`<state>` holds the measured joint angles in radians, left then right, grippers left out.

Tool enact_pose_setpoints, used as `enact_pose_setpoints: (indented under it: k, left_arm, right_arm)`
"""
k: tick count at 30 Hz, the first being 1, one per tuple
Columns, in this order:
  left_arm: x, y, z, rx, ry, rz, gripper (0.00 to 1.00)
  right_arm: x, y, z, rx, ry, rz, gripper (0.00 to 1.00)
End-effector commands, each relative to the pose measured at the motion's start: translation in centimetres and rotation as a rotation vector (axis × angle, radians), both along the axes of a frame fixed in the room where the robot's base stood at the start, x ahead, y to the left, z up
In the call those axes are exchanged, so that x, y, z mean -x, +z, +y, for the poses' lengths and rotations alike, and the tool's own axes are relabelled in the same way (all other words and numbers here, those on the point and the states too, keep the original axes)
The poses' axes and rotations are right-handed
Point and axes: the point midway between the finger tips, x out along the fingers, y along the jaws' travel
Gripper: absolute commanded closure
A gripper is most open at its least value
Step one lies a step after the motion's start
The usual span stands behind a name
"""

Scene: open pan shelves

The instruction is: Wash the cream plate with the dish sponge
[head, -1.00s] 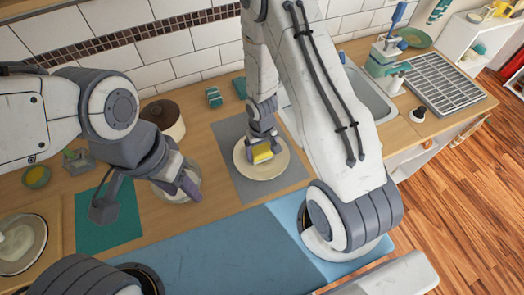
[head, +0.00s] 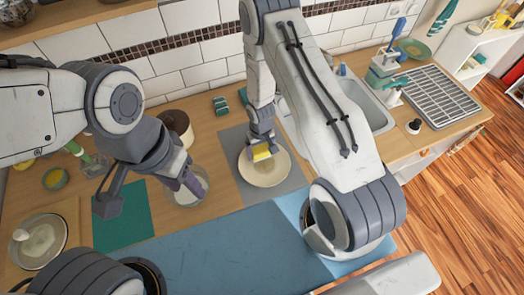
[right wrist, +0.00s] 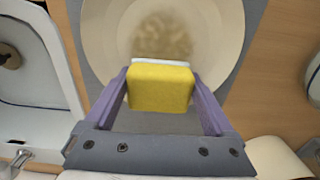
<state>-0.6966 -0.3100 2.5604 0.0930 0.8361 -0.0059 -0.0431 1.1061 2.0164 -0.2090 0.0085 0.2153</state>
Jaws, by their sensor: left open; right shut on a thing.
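The cream plate (head: 266,175) lies on a grey mat on the counter. In the right wrist view the cream plate (right wrist: 225,40) has a brown stain (right wrist: 163,32) in its middle. My right gripper (head: 261,146) is shut on the yellow dish sponge (head: 261,153) over the plate. In the right wrist view the dish sponge (right wrist: 160,88) sits between the two fingers, its pale far edge at the stain. I cannot tell whether it touches the plate. My left gripper (head: 190,187) is open, left of the plate, over a round, pale container (head: 188,196).
The sink (head: 368,105) is right of the plate, with a drying rack (head: 444,95) beyond it. A teal mat (head: 125,222), a white bowl (head: 40,242) and a brown-lidded pot (head: 178,125) are on the left. The blue front surface (head: 215,262) is mostly clear.

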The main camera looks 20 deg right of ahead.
Motion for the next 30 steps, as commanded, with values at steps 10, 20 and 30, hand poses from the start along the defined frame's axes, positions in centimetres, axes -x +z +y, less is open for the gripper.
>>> enact_pose_setpoints:
  k: [10,20,30]
  left_arm:
    - [0.0,3.3,0.0,0.000,0.000,0.000,0.50]
    - [0.0,4.3,0.0,0.000,0.000,0.000,0.50]
    - [0.0,4.4,0.0,0.000,0.000,0.000,0.50]
  right_arm:
    - [0.1,3.4,0.0,0.000,0.000,0.004,0.91]
    - [0.1,5.7,0.0,0.001,-0.001,0.003,0.91]
    - [0.2,6.2,0.0,0.001,0.000,0.005,0.91]
